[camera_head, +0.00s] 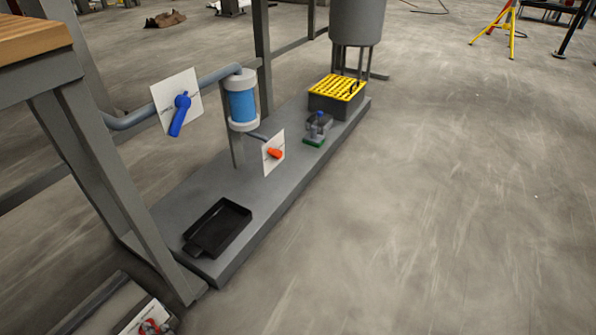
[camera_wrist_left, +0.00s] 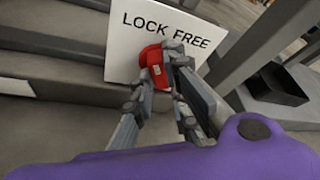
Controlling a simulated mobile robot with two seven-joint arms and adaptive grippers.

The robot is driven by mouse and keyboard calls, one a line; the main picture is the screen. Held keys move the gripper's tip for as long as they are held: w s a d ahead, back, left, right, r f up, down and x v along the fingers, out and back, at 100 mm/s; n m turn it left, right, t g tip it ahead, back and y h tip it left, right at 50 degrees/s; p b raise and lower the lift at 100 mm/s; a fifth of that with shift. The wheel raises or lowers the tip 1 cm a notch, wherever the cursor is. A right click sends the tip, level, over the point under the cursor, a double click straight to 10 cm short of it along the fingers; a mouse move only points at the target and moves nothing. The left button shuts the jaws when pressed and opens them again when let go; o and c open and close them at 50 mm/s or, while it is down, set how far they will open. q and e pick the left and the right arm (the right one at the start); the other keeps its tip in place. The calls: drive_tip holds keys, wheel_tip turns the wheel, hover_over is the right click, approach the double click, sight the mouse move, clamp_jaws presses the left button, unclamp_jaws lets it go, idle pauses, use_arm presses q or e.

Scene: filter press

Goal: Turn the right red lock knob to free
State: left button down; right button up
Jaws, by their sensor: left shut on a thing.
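The red lock knob (camera_wrist_left: 152,62) stands on a white plate (camera_wrist_left: 125,45) marked LOCK and FREE in the left wrist view. Its upper part shows below and between the two words; the fingers hide the rest. My left gripper (camera_wrist_left: 160,82) is shut on the knob, with a finger on each side. In the head view, a red knob (camera_head: 150,327) on a white plate shows at the bottom left edge, cut off by the frame. I cannot tell the knob's exact angle. My right gripper is in neither view.
A grey bench frame (camera_head: 110,170) rises beside the plate. A low grey platform (camera_head: 255,215) carries a black tray (camera_head: 218,228), a blue filter (camera_head: 242,105), an orange-handled valve (camera_head: 273,153) and a yellow-topped crate (camera_head: 336,95). A blue valve handle (camera_head: 180,114) hangs above. Floor at right is clear.

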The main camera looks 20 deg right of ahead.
use_arm(q)
drive_tip(key=m+g+y, duration=0.1)
drive_tip(key=m+y, duration=0.1)
drive_tip(key=m, duration=0.1)
drive_tip(key=m+g+y+p, duration=0.1)
drive_tip(key=m, duration=0.2)
drive_tip(key=m+g+y, duration=0.1)
drive_tip(key=m+y, duration=0.1)
drive_tip(key=m, duration=0.1)
drive_tip(key=shift+w+d+y+p, duration=0.2)
drive_tip(key=shift+d+y+p, duration=0.1)
drive_tip(key=shift+p, duration=0.1)
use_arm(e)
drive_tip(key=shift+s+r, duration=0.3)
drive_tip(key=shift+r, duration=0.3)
use_arm(q)
drive_tip(key=shift+a+g, duration=0.1)
drive_tip(key=shift+g, duration=0.2)
drive_tip(key=c, duration=1.7)
unclamp_jaws()
